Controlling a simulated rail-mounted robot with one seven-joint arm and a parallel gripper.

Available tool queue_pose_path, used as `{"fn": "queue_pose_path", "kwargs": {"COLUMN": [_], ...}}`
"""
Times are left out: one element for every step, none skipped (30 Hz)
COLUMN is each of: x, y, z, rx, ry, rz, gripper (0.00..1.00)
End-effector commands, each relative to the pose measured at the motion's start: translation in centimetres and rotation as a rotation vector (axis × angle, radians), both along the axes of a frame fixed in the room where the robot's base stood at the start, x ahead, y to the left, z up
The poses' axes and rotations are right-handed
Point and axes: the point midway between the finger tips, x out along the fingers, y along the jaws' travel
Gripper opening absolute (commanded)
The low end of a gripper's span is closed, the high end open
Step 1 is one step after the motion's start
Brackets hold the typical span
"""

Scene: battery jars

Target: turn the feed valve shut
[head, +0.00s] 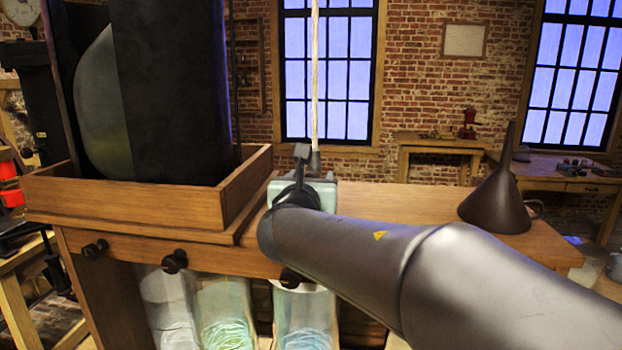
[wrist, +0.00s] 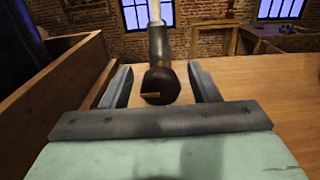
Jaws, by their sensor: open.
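The feed valve appears to be the dark round knob (wrist: 161,92) with a short brass-coloured mark lying nearly level across its face. It sits in the middle of the wrist view, below a dark upright fitting with a pale cord or rod rising from it. My gripper (wrist: 160,80) is open, with one finger on each side of the knob and a visible gap on both sides. I cannot tell how deep the knob is between the fingers. In the head view, my gripper (head: 305,190) hides the knob; the dark fitting (head: 315,160) shows just behind it.
A wooden bench (head: 400,212) lies beneath, with a dark funnel-shaped vessel (head: 497,200) at its right. A wooden tray (head: 130,208) holding a large dark vessel (head: 175,90) stands close on the left. Glass jars (head: 225,310) stand below the bench's front edge.

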Motion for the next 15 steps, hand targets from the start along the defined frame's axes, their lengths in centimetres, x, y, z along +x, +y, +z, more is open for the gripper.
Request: {"fn": "queue_pose_path", "kwargs": {"x": [-0.01, -0.02, -0.02, -0.02, -0.03, -0.03, -0.03, -0.03, -0.03, -0.04, -0.04, -0.04, -0.04, -0.04, -0.05], "y": [0.00, 0.00, 0.00, 0.00, 0.00, 0.00, 0.00, 0.00, 0.00, 0.00, -0.01, -0.01, -0.01, -0.01, 0.00], "z": [-0.01, -0.01, -0.01, -0.01, -0.01, -0.01, -0.01, -0.01, -0.02, -0.04, -0.07, -0.11, -0.15, -0.20, -0.26], "rx": [0.000, 0.000, 0.000, 0.000, 0.000, 0.000, 0.000, 0.000, 0.001, 0.002, 0.004, 0.009, 0.014, 0.020, 0.030], "ry": [0.000, 0.000, 0.000, 0.000, 0.000, 0.000, 0.000, 0.000, 0.000, 0.000, 0.000, -0.001, -0.002, -0.002, -0.004], "rz": [0.000, 0.000, 0.000, 0.000, 0.000, 0.000, 0.000, 0.000, 0.000, 0.000, 0.000, 0.000, 0.000, 0.000, 0.000], "gripper": [0.49, 0.41, 0.30, 0.22, 0.13, 0.11, 0.11, 0.11, 0.11, 0.12, 0.12, 0.12, 0.12, 0.12, 0.12]}}
